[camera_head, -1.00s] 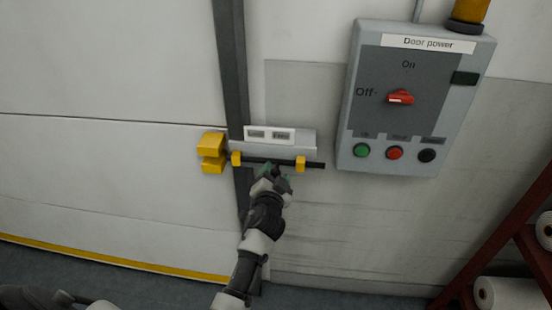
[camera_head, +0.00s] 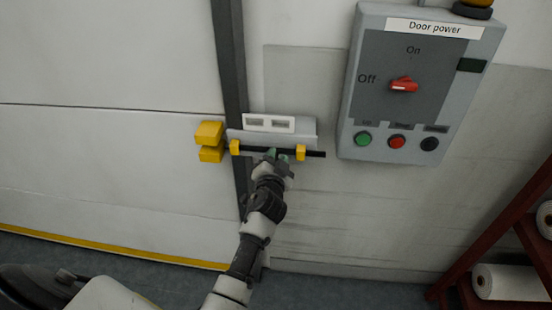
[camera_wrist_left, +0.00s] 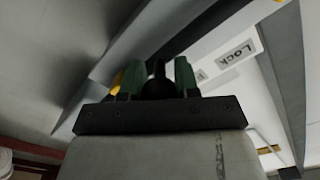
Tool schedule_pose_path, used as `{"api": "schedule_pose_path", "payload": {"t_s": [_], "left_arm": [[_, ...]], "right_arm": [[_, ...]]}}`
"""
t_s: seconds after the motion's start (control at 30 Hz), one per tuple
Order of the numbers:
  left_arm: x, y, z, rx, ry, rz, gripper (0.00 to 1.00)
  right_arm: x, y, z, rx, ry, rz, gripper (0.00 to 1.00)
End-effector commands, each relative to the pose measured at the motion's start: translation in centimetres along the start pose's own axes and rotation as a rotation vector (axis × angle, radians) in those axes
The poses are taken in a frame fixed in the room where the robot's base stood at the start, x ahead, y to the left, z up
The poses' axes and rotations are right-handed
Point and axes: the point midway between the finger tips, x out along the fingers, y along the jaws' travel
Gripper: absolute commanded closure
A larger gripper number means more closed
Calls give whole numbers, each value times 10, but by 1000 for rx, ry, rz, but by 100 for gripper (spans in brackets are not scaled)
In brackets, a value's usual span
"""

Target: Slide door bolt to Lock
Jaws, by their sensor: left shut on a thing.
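The door bolt is a dark rod (camera_head: 315,154) held by yellow brackets (camera_head: 300,152) on a grey plate (camera_head: 308,131). Its left end reaches close to the yellow catch (camera_head: 209,142) on the door; whether it enters the catch is too small to tell. A white label plate (camera_head: 268,123) sits above the rod. My left gripper (camera_head: 278,155) is at the rod between the brackets. In the left wrist view the green fingers (camera_wrist_left: 157,80) are shut on a dark knob (camera_wrist_left: 158,82) between them. A "Lock" label (camera_wrist_left: 235,53) shows there too. My right gripper is not in view.
A grey door power box (camera_head: 350,115) with a red switch (camera_head: 404,85) and several buttons hangs to the right of the bolt. A red rack (camera_head: 495,235) with white rolls (camera_head: 510,282) stands at the lower right.

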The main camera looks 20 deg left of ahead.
Motion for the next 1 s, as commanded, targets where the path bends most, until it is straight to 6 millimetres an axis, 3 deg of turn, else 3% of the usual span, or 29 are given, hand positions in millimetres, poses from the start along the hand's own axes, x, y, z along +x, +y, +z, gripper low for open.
{"api": "schedule_pose_path", "payload": {"t_s": [0.13, 0.43, 0.8, 0.83, 1.0], "left_arm": [[0, -5, 4, 1, -2, 0, 100], [0, -50, 39, 5, -4, 0, 100], [0, -56, 45, 3, -4, -3, 100], [0, -56, 45, 3, -4, -3, 66], [0, -55, 44, 2, -2, -2, 43]], "right_arm": [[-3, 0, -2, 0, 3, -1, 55], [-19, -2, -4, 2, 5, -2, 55], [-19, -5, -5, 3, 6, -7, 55], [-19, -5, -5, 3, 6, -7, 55], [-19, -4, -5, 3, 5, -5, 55]]}}
